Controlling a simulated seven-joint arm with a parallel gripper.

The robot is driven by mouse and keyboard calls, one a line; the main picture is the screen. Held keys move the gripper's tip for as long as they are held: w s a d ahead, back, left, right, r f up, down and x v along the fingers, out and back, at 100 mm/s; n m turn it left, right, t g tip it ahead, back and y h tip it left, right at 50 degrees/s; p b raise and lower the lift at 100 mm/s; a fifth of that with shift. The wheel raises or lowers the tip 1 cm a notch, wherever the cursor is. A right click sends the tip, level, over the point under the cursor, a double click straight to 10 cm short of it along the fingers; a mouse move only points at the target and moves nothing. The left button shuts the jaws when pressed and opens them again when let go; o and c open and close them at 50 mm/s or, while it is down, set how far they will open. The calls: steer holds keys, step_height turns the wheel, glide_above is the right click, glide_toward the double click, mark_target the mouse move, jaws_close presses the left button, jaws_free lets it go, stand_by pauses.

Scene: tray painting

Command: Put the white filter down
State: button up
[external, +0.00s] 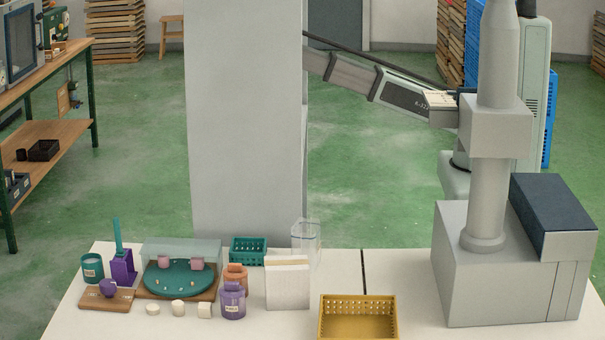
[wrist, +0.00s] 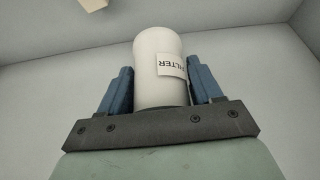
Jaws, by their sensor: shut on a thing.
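The white filter (wrist: 157,85) is a plain white cylinder with a label reading "FILTER", partly seen upside down in the wrist view. My gripper (wrist: 159,66) is shut on it, with one blue finger on each side. The filter's lower end is hidden behind the dark gripper plate. Pale grey surfaces surround it in the wrist view, and I cannot tell whether it touches any of them. In the external view neither the gripper nor the filter can be made out; a large grey upright block (external: 245,120) hides that area.
The white table (external: 415,290) holds a yellow basket (external: 358,302), a teal basket (external: 248,250), a purple jar (external: 232,302), an orange jar (external: 236,276), a white box (external: 288,289), a clear container (external: 305,237) and a teal round tray (external: 179,279). Bare tabletop shows right of the yellow basket.

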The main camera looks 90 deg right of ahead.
steer(key=s+a+n+g+y, duration=0.2)
steer(key=s+a+n, duration=0.5)
steer(key=s+a, duration=0.5)
steer(key=s+a+n+g+y, duration=0.15)
steer(key=s+a+n, duration=0.6)
steer(key=s, duration=0.85)
steer(key=s+a+f+n+g, duration=0.1)
steer(key=s+a+f+n, duration=0.25)
steer(key=a+f, duration=0.3)
steer(key=s+a+f+n+g, duration=0.1)
steer(key=s+a+f+n, duration=0.1)
steer(key=s+a+f, duration=0.45)
steer(key=s+a+f+m+t, duration=0.1)
steer(key=s+a+f+m, duration=0.1)
steer(key=a, duration=0.8)
steer(key=s+a+f+m+t, duration=0.1)
steer(key=a+f+m, duration=0.15)
steer(key=a, duration=0.75)
steer(key=shift+y, duration=0.35)
steer(key=shift+a+f, duration=0.2)
steer(key=shift+f, duration=4.05)
steer(key=shift+f, duration=0.1)
